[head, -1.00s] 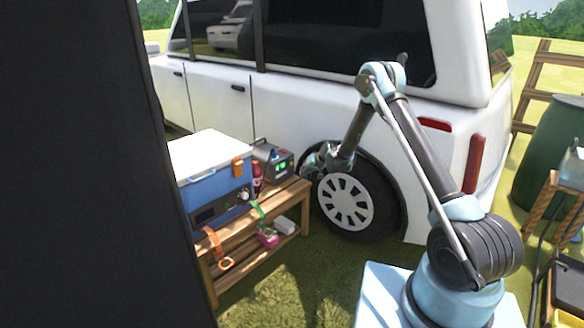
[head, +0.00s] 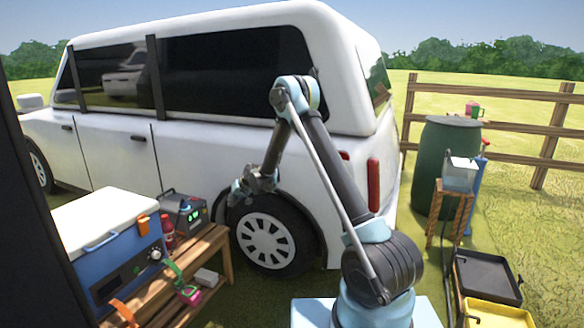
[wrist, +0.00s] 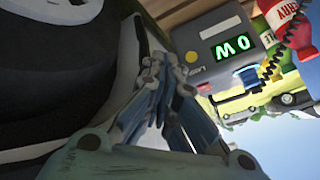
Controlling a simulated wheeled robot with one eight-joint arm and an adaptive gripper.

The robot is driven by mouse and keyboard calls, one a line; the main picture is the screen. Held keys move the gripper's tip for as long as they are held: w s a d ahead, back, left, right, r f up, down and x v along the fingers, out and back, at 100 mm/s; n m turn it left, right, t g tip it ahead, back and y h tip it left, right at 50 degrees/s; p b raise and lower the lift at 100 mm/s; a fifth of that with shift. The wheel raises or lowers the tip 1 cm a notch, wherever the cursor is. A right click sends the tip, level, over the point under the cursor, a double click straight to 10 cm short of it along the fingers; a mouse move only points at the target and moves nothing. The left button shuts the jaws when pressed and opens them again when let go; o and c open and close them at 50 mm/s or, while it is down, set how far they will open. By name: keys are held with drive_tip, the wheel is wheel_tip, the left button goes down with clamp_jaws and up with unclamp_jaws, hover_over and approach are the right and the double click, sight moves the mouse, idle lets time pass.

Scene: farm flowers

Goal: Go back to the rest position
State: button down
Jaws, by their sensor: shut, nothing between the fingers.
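My gripper (head: 254,186) hangs at the end of my raised, bent arm, in front of the white vehicle's rear wheel in the head view. It also shows in the wrist view (wrist: 168,68), where its fingers are together with nothing between them. The grey power box (head: 184,212) with a green display stands on the bench, left of my gripper and apart from it. The box also shows in the wrist view (wrist: 215,50).
The wooden bench (head: 222,240) holds a blue cooler (head: 118,255) and a red bottle (head: 168,232). The white vehicle (head: 200,150) stands behind. At right are a green barrel (head: 446,165), a small stand (head: 450,210), a black tray (head: 487,280) and a yellow tray (head: 497,315).

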drive_tip(key=s+d+r+m+h, duration=0.1)
drive_tip(key=s+d+r, duration=0.2)
drive_tip(key=d+r, duration=0.5)
drive_tip(key=s+d+r+h, duration=0.1)
drive_tip(key=s+d+r, duration=0.2)
drive_tip(key=d+r, duration=0.55)
drive_tip(key=s+d+r+m+h, duration=0.1)
drive_tip(key=s+d+r, duration=0.3)
drive_tip(key=s+d, duration=0.35)
drive_tip(key=s+d+r+h, duration=0.1)
drive_tip(key=s+d+r, duration=0.3)
drive_tip(key=s+d, duration=0.3)
drive_tip(key=s+d+m+g+h, duration=0.1)
drive_tip(key=s+d, duration=1.1)
drive_tip(key=s, duration=0.4)
drive_tip(key=s+d+f+h, duration=0.1)
drive_tip(key=s+d+f, duration=0.2)
drive_tip(key=s, duration=0.5)
drive_tip(key=s+d+f+m+g+h, duration=0.1)
drive_tip(key=s+d+f, duration=0.3)
drive_tip(key=s, duration=0.5)
drive_tip(key=shift+d, duration=0.3)
